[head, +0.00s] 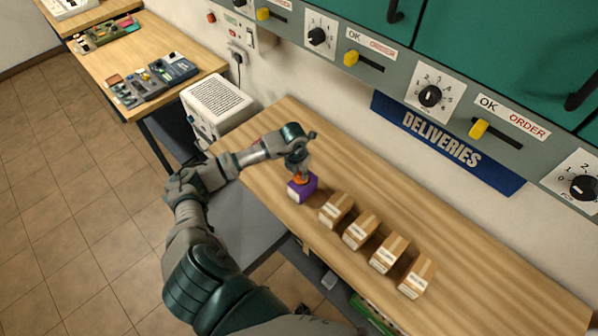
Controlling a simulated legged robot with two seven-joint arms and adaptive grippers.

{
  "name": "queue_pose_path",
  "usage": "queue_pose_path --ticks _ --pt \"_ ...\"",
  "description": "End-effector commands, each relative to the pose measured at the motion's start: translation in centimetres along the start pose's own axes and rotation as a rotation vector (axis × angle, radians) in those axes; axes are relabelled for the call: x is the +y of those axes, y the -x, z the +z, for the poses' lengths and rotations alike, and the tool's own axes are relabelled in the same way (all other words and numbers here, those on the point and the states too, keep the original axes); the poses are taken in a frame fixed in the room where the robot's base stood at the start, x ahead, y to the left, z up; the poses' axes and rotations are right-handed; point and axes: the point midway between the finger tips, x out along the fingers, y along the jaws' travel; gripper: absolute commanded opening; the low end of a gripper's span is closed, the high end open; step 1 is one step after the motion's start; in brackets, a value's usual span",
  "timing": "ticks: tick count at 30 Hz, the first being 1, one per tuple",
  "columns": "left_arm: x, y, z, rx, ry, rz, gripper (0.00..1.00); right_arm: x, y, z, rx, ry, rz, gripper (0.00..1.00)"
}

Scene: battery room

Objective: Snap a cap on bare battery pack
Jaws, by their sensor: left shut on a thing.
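A purple block with a pale label, which looks like the battery pack (302,190), stands on the wooden bench at the left end of a row of boxes. A small orange piece, which looks like the cap (300,181), is at its top. My left gripper (301,174) points down over the pack and is shut on the orange piece. The fingers partly hide it, and I cannot tell whether it is fully seated or just touching. My right gripper is not in view.
Several cardboard boxes (360,229) stand in a row right of the pack. The wooden bench (480,270) is clear farther right. A blue DELIVERIES sign (445,143) and a control panel with knobs line the wall. A white vented unit (217,105) stands at the bench's left end.

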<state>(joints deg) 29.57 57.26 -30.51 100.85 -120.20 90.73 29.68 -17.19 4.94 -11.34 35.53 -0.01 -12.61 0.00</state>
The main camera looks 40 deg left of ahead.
Motion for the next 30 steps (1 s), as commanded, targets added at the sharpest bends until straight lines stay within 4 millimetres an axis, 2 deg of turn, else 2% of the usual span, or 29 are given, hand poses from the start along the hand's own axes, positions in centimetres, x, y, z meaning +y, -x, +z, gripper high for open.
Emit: queue_pose_path --ticks 11,30 --pt "-0.14 0.02 -0.02 0.0 -0.001 0.0 0.0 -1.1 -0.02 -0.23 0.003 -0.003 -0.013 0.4" --pt "-1.04 0.36 -0.17 -0.002 -0.001 0.0 0.0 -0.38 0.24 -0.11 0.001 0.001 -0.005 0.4"
